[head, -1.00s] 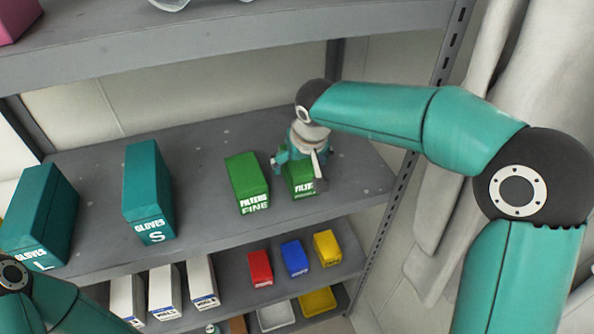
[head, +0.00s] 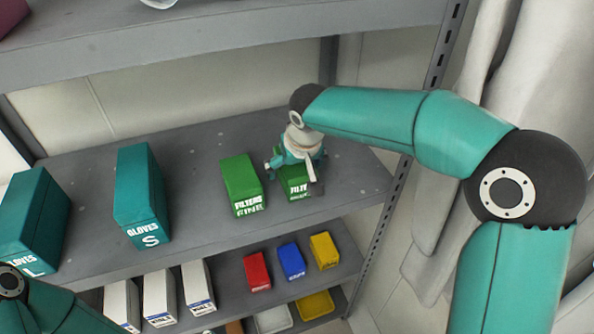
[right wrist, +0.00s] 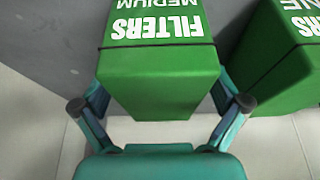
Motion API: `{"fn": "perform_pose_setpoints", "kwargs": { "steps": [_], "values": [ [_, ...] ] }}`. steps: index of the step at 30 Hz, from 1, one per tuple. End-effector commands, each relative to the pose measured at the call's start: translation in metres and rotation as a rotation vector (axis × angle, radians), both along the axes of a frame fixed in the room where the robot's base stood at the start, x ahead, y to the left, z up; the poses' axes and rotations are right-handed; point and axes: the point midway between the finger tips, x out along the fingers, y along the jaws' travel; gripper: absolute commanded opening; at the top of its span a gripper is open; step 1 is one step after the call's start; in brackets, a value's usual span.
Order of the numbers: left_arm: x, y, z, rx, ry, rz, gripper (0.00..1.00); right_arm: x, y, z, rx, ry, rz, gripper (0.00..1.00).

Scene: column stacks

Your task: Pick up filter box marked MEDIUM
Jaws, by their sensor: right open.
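The green filter box marked MEDIUM (right wrist: 158,75) fills the middle of the right wrist view, its label upside down there. In the head view the same box (head: 295,184) stands on the middle shelf, partly hidden by my right gripper (head: 294,172). My right gripper, also in the right wrist view (right wrist: 160,103), is open, with one finger on each side of the box. I cannot tell if the fingers touch it. The green FILTERS FINE box (head: 241,186) stands just left of it. My left gripper is not in view; only part of that arm shows at the lower left.
Teal GLOVES S (head: 140,195) and GLOVES L (head: 32,222) boxes stand further left on the grey shelf (head: 205,225). The upper shelf (head: 220,55) runs above. Red, blue and yellow boxes (head: 291,262) and white boxes sit on the shelf below. A slotted post (head: 390,220) stands at right.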

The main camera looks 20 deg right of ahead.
Motion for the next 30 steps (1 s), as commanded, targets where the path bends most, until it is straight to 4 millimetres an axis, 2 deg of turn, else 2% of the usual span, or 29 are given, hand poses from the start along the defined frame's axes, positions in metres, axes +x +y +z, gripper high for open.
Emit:
{"fn": "perform_pose_setpoints", "kwargs": {
  "steps": [6, 18, 30],
  "values": [
    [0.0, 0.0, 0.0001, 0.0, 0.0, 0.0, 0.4, 0.0001, 0.0002, 0.0003, 0.0, 0.0, 0.0, 0.96],
    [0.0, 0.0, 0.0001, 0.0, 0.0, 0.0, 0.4, 0.0, 0.0003, 0.0001, 0.0, 0.0, 0.001, 0.3],
    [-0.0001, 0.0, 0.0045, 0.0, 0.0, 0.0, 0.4, 0.0001, 0.0001, 0.0043, 0.0, -0.001, 0.0, 0.3]
  ]
}}
